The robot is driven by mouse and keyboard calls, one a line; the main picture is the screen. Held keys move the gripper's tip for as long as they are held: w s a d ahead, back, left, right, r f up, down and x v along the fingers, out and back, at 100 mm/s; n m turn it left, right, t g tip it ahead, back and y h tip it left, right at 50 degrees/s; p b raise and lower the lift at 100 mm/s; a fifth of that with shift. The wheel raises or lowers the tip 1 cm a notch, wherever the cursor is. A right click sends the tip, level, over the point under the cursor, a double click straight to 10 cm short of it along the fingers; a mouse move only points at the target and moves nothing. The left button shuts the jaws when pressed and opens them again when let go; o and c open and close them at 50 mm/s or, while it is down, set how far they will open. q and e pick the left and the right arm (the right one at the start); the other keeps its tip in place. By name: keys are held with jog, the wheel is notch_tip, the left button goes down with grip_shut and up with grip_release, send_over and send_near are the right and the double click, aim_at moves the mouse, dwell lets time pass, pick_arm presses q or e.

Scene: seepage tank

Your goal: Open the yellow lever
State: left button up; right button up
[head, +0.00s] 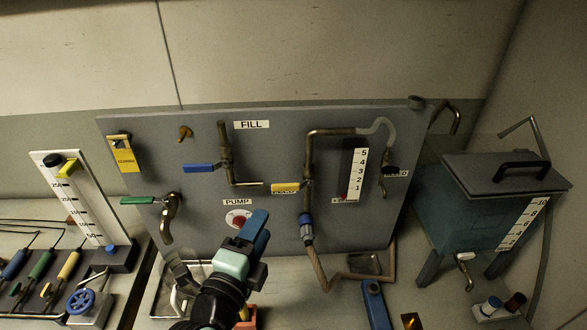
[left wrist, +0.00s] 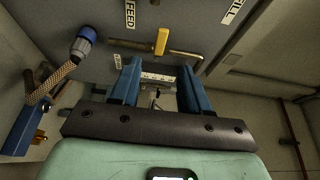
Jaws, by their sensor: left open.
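The yellow lever (head: 285,188) sits on the grey panel, on the left side of a vertical brass pipe. It points left, crosswise to the pipe. In the left wrist view the lever (left wrist: 161,41) shows ahead of the fingertips, crosswise to its pipe, beside a FEED label (left wrist: 130,14). My left gripper (head: 254,230), with blue fingers, is below and left of the lever in the head view. Its fingers (left wrist: 160,78) are spread and empty, apart from the lever. My right gripper is not in view.
A blue lever (head: 199,168) and a green lever (head: 137,200) are on the panel's left. A blue hose coupling (head: 306,228) hangs below the yellow lever. A lidded tank (head: 470,215) stands at right. A white scale (head: 75,200) stands at left.

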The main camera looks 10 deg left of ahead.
aim_at(282, 189)
pick_arm(q)
jog(key=w, duration=0.3)
jog(key=w+d+p, duration=0.1)
jog(key=w, duration=0.7)
jog(key=shift+d+r+p, duration=0.15)
jog(key=shift+p, duration=0.25)
jog(key=shift+w+d, duration=0.1)
jog(key=shift+w, duration=0.75)
grip_shut()
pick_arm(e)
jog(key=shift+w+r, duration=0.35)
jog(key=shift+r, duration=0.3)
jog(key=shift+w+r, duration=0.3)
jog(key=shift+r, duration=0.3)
